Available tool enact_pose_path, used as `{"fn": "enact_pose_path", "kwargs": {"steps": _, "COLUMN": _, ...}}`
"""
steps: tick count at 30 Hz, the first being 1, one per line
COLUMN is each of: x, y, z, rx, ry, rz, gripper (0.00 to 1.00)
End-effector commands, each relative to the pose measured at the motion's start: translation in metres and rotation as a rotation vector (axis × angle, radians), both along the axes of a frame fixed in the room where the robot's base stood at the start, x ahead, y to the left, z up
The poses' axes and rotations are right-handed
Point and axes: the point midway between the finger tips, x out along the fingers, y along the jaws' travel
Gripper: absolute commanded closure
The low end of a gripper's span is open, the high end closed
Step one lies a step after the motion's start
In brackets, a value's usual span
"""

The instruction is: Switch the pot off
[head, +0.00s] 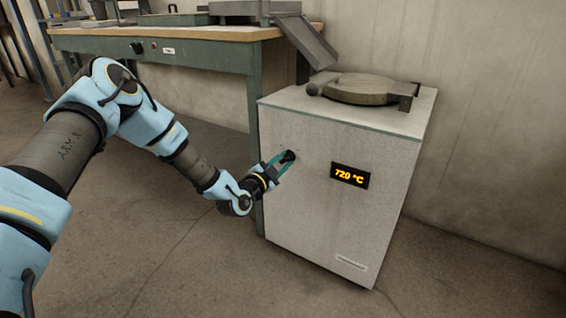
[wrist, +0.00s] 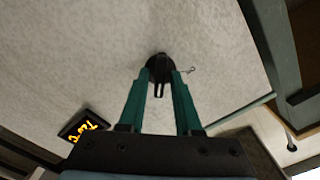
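The pot is a pale grey-white cabinet (head: 320,200) with a round lid (head: 362,90) lying on its top. A lit display (head: 350,175) on its front reads 72.0 °C in orange; it also shows in the wrist view (wrist: 82,127). A black round knob (head: 289,155) with a narrow bar sits on the front, left of the display. In the wrist view the knob (wrist: 158,66) lies between the fingertips. My gripper (wrist: 160,78) has its teal fingers apart, one on each side of the knob's bar, with a visible gap to the bar. The gripper (head: 282,161) reaches the knob from the left.
A green workbench (head: 200,60) with a wooden top stands left of and behind the pot. A tilted grey chute (head: 306,42) leans from the bench toward the pot's top. The floor in front of the pot is clear. A pale wall (head: 480,120) stands behind.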

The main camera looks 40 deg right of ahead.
Motion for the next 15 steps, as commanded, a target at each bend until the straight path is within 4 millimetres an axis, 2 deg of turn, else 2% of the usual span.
{"fn": "enact_pose_path", "kwargs": {"steps": 1, "x": 0.0001, "y": 0.0001, "z": 0.0, "rx": 0.0, "ry": 0.0, "rz": 0.0, "gripper": 0.74}}
{"fn": "enact_pose_path", "kwargs": {"steps": 8, "x": 0.0001, "y": 0.0002, "z": 0.0, "rx": 0.0, "ry": 0.0, "rz": 0.0, "gripper": 1.0}}
{"fn": "enact_pose_path", "kwargs": {"steps": 15, "x": 0.0, "y": 0.0003, "z": -0.0001, "rx": 0.0, "ry": 0.0, "rz": 0.0, "gripper": 1.0}}
